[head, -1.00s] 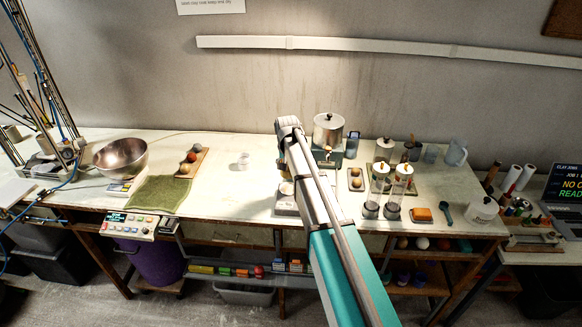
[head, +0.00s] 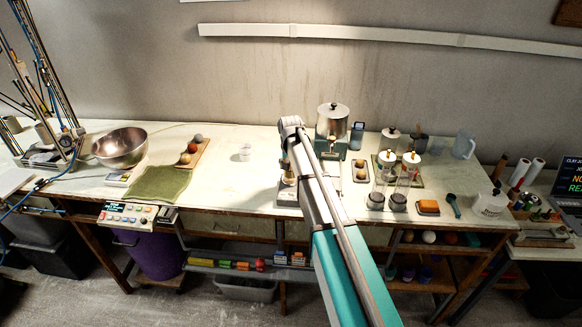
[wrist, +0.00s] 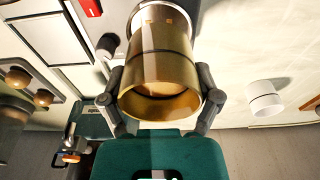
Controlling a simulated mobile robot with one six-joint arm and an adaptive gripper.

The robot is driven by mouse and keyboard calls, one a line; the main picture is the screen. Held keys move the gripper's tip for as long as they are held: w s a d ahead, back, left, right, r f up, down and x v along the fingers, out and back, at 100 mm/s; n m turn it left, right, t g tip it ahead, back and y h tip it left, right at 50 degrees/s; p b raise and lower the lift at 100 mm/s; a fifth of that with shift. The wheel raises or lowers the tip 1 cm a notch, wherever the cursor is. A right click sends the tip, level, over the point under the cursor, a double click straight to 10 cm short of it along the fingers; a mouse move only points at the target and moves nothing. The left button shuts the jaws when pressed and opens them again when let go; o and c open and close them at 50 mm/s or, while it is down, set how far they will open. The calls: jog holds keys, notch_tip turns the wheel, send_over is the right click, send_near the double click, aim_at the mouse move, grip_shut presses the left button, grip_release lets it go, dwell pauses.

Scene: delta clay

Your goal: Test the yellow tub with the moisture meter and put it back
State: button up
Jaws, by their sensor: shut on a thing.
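My gripper (wrist: 163,100) is shut on a brass-yellow hollow cylinder (wrist: 160,70), one dark finger on each side. Its open mouth faces the wrist camera, and it matches the yellow tub in colour. In the head view the cylinder (head: 289,172) shows beside my arm, which hides most of the gripper. It is over or on a pale device (head: 286,194); I cannot tell whether they touch. In the wrist view this device has a red switch (wrist: 91,7). A blue-grey handheld device (head: 357,135) stands at the back; I cannot tell which device is the moisture meter.
A lidded metal pot on a teal machine (head: 330,147) stands right behind my arm. A small ball tray (head: 361,179) and tall clear cylinders (head: 402,185) stand to the right.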

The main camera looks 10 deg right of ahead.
jog(key=shift+f+b, duration=0.65)
jog(key=shift+f, duration=0.3)
jog(key=shift+f+b, duration=0.55)
jog(key=o, duration=1.1)
jog(key=shift+c, duration=0.2)
jog(key=shift+r, duration=0.15)
notch_tip(320, 180, up, 8)
jog(key=p, duration=0.8)
jog(key=shift+f, duration=0.2)
jog(key=shift+d+r, duration=0.1)
jog(key=shift+r, duration=0.1)
jog(key=s+d+f+m+b, duration=0.1)
jog(key=s+d+m, duration=0.2)
jog(key=d, duration=0.9)
jog(key=s+d+f+m+g+h, duration=0.1)
jog(key=s+d+m, duration=0.2)
jog(key=d+m, duration=0.7)
jog(key=d, duration=0.3)
jog(key=shift+m+b, duration=0.3)
jog(key=shift+b, duration=0.1)
